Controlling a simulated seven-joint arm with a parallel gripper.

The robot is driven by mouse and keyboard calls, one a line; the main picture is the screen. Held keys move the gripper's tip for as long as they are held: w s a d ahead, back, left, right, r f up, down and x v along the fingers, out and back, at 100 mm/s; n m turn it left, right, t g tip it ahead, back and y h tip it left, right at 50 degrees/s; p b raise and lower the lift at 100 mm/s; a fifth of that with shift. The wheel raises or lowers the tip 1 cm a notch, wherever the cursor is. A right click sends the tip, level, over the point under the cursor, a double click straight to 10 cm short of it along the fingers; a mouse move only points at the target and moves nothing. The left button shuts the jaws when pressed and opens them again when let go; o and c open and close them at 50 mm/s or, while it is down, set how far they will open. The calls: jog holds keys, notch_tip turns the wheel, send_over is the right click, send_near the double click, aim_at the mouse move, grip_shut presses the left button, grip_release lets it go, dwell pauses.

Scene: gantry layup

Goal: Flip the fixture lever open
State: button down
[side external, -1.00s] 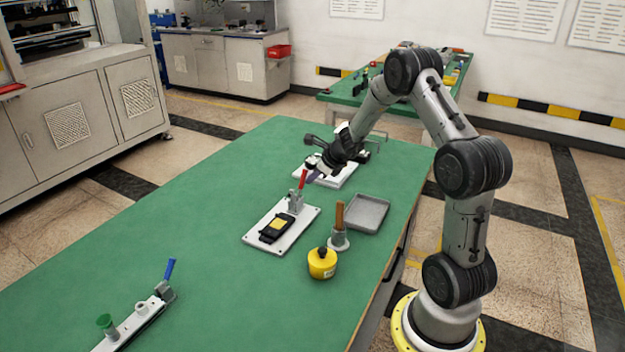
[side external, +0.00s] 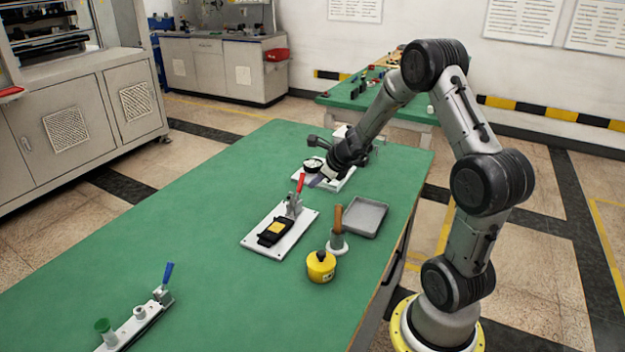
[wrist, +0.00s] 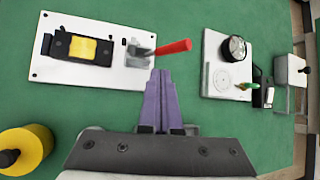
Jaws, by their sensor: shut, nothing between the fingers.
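The fixture is a white plate (side external: 262,243) on the green table, holding a black block with a yellow patch (side external: 273,230). In the wrist view the red lever (wrist: 174,46) extends right from the clamp (wrist: 138,52). My gripper (side external: 317,182) is just right of the lever in the side view. Its purple fingers (wrist: 158,90) are shut and empty, with their tips just below the lever in the wrist picture. I cannot tell whether they touch it.
A yellow pot (side external: 321,267), a wooden-handled tool in a holder (side external: 337,228) and a grey tray (side external: 366,216) stand to the right. A second white plate with a dial (wrist: 235,50) lies beyond. A blue-levered fixture (side external: 163,283) is at front left.

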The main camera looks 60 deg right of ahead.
jog(key=shift+s+a+r, duration=0.45)
jog(key=shift+s+a, duration=0.2)
jog(key=shift+a, duration=0.1)
jog(key=shift+s+a+r, duration=0.4)
jog(key=shift+s+a, duration=0.2)
jog(key=shift+a, duration=0.1)
jog(key=shift+w+a, duration=0.1)
jog(key=w+a+r+n+t+y, duration=0.2)
jog(key=a+r+n+t+y, duration=0.15)
jog(key=a+r+n, duration=1.15)
jog(key=s+a+r+n+g+y, duration=0.2)
jog(key=s+a+r+n+y, duration=0.15)
jog(key=s+a+n, duration=0.95)
jog(key=s+d+f+n+g+h, duration=0.1)
jog(key=s+d+f+n+h, duration=0.1)
jog(key=s, duration=0.3)
jog(key=s+d+f+n+g+h, duration=0.2)
jog(key=s+n, duration=0.3)
jog(key=shift+f, duration=0.4)
